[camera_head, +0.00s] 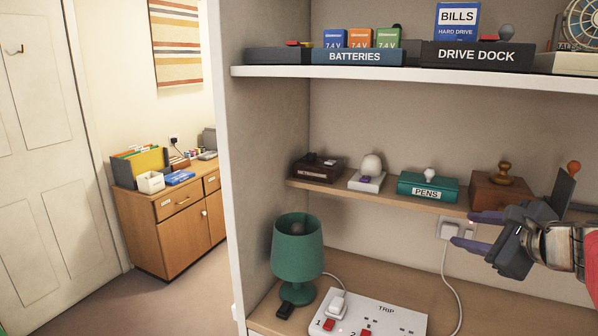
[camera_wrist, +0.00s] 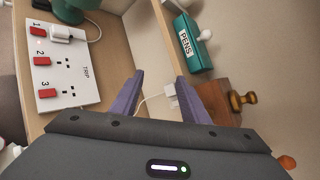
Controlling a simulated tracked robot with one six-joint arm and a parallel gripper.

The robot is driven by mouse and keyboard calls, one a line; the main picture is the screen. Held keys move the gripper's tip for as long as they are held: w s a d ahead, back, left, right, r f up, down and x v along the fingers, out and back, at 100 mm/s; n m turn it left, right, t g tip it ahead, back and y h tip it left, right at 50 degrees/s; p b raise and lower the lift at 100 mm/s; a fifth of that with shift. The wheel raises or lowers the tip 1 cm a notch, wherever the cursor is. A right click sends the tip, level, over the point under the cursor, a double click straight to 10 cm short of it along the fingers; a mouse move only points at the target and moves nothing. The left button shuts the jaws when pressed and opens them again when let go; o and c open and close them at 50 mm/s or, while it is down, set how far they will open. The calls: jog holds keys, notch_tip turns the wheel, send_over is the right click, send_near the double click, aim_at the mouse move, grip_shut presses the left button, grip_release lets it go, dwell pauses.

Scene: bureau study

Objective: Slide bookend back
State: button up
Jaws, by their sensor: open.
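A dark upright plate (camera_head: 562,192) with an orange ball knob (camera_head: 574,168) stands at the right end of the middle shelf and looks like the bookend. My gripper partly covers its lower part. In the wrist view only the orange knob (camera_wrist: 287,162) shows, at the lower right edge. My gripper (camera_head: 470,229) is in front of the shelf's right part, left of the plate and apart from the knob. Its two purple fingers are spread with nothing between them, as the wrist view (camera_wrist: 160,77) also shows.
The middle shelf (camera_head: 340,190) also carries a wooden box with a knob (camera_head: 502,190), a teal PENS box (camera_head: 428,187), a white-domed item (camera_head: 370,172) and a dark metronome box (camera_head: 318,167). Below are a power strip (camera_head: 385,318) and a green lamp (camera_head: 297,245). A shelf with docks (camera_head: 400,73) is above.

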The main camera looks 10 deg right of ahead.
jog(key=s+a+f+n+g+y, duration=0.1)
jog(key=s+a+f+n+g, duration=0.1)
jog(key=a+f+n, duration=0.3)
jog(key=s+a+n+g, duration=0.1)
jog(key=a+n, duration=0.2)
jog(key=a, duration=0.4)
jog(key=s+a+f+n+g+y, duration=0.1)
jog(key=s+a+f+n+g, duration=0.2)
jog(key=a, duration=0.4)
jog(key=s+a+f+n+h, duration=0.1)
jog(key=s+a+f+n, duration=0.2)
jog(key=s+n, duration=0.2)
jog(key=s+a+f+n+g+h, duration=0.1)
jog(key=s+a+f+n, duration=0.2)
jog(key=s+n, duration=0.3)
jog(key=shift+s+a+f+n, duration=0.15)
jog(key=shift+s+f+n, duration=0.25)
jog(key=shift+n, duration=1.7)
jog(key=shift+w+f, duration=0.1)
